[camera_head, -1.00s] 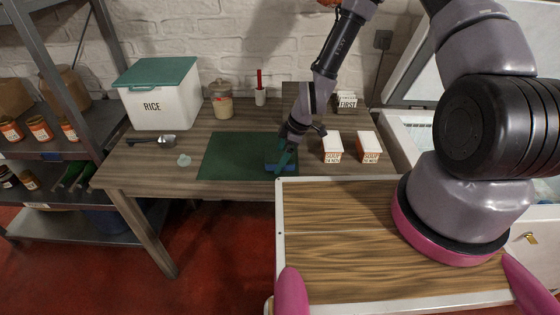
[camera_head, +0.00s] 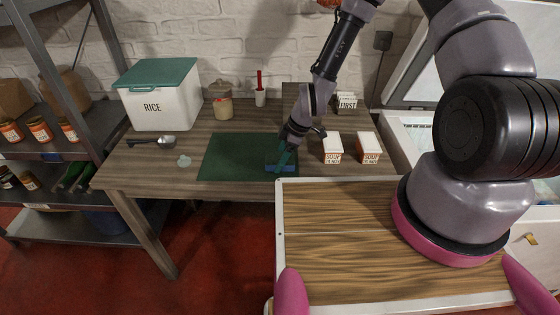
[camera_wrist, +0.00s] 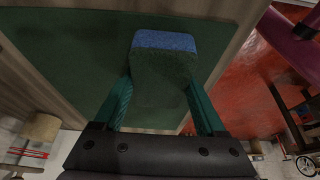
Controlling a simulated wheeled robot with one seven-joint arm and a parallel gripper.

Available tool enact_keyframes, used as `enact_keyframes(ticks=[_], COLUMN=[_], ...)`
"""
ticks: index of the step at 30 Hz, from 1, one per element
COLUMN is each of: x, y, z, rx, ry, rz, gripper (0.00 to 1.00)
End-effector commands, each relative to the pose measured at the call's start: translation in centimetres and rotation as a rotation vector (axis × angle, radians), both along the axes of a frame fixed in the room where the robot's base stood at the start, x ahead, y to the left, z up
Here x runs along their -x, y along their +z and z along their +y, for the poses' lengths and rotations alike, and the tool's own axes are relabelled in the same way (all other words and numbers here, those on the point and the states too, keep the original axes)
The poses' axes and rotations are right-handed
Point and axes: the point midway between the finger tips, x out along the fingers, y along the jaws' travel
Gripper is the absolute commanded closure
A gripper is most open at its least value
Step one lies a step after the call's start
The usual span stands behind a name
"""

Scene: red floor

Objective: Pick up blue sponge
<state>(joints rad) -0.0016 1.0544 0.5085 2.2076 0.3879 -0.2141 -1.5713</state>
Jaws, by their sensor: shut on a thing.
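The blue sponge (camera_head: 286,169) is at the front right part of the dark green mat (camera_head: 232,155) on the wooden table. In the wrist view the sponge (camera_wrist: 165,41) shows a blue end and a dark green broad face. My gripper (camera_head: 283,160) points down at it from above. In the wrist view my gripper (camera_wrist: 158,86) has its two green fingers along opposite sides of the sponge, shut on it. The sponge appears at mat level; I cannot tell whether it touches the mat.
Two soup cartons (camera_head: 333,149) (camera_head: 369,148) stand right of my gripper. A rice bin (camera_head: 160,95), a jar (camera_head: 221,101), a red-handled item in a cup (camera_head: 260,92) and a metal scoop (camera_head: 153,142) are farther left. The mat's left side is clear.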

Motion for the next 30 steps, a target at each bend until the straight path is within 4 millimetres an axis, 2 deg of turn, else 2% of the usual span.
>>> enact_keyframes(ticks=[8, 22, 30], x=[0.0, -0.1, 0.0], y=[0.8, 7.2, 9.7], z=[0.0, 0.0, 0.0], rx=[0.0, -0.001, -0.001], ry=[0.001, 0.001, 0.001], rz=[-0.001, -0.004, -0.001], gripper=[0.86, 0.86, 0.86])
